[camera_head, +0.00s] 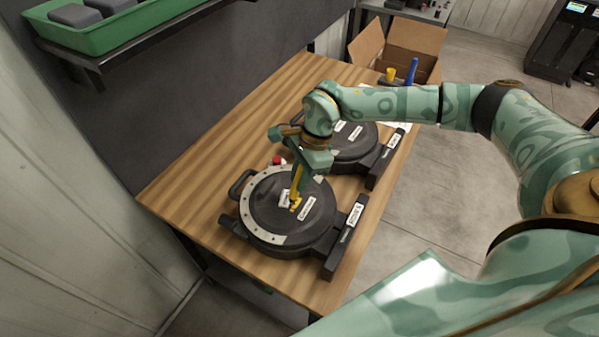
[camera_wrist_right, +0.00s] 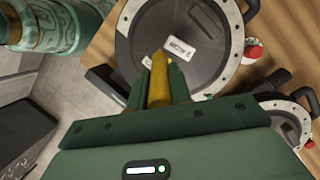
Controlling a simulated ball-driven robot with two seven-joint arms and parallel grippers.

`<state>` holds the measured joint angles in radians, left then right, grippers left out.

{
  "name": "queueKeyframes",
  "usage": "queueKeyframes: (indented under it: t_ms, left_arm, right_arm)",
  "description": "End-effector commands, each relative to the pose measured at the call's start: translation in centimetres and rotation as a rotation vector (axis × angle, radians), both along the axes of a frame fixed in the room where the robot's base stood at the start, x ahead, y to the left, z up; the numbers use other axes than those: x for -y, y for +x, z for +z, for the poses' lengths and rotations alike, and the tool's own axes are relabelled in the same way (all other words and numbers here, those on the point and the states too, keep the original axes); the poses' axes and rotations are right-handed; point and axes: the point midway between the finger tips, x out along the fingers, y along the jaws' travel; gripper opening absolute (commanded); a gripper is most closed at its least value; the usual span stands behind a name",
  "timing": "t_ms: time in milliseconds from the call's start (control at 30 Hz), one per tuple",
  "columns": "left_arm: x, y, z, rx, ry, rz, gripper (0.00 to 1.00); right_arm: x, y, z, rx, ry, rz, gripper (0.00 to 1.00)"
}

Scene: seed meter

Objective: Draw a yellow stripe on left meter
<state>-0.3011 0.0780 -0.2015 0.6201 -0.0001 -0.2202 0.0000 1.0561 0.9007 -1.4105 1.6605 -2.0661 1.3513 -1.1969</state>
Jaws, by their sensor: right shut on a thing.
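Two round black seed meters lie on the wooden table. The nearer, left one (camera_head: 262,205) has a pale holed rim, white labels and a side bar; it also fills the top of the right wrist view (camera_wrist_right: 222,78). The farther meter (camera_head: 352,150) is partly behind my arm. My right gripper (camera_head: 301,174) is shut on a yellow marker (camera_head: 296,188), held tip-down over the nearer meter's disc. The marker also shows between the fingers in the right wrist view (camera_wrist_right: 159,82). Yellow shows on the disc around its tip; I cannot tell contact exactly. My left gripper is out of view.
A red-topped item (camera_head: 277,160) stands between the meters. An open cardboard box (camera_head: 410,38) is beyond the table, with a blue upright item (camera_head: 411,72) and a yellow item (camera_head: 390,74) before it. A green tray (camera_head: 110,28) sits on a wall shelf. The table's left part is clear.

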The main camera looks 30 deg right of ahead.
Motion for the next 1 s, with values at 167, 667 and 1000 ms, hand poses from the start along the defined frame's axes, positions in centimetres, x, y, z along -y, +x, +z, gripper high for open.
queueKeyframes:
  t_ms: [167,667,1000]
  left_arm:
    - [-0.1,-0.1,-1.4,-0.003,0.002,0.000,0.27]
    - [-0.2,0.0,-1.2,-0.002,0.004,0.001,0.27]
    - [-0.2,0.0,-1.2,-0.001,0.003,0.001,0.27]
  right_arm:
    - [0.0,0.0,-2.0,0.000,0.000,0.001,0.00]
    - [-0.1,0.0,-2.1,0.000,0.000,0.001,0.00]
    - [-0.1,0.0,-2.2,0.000,0.000,0.001,0.00]
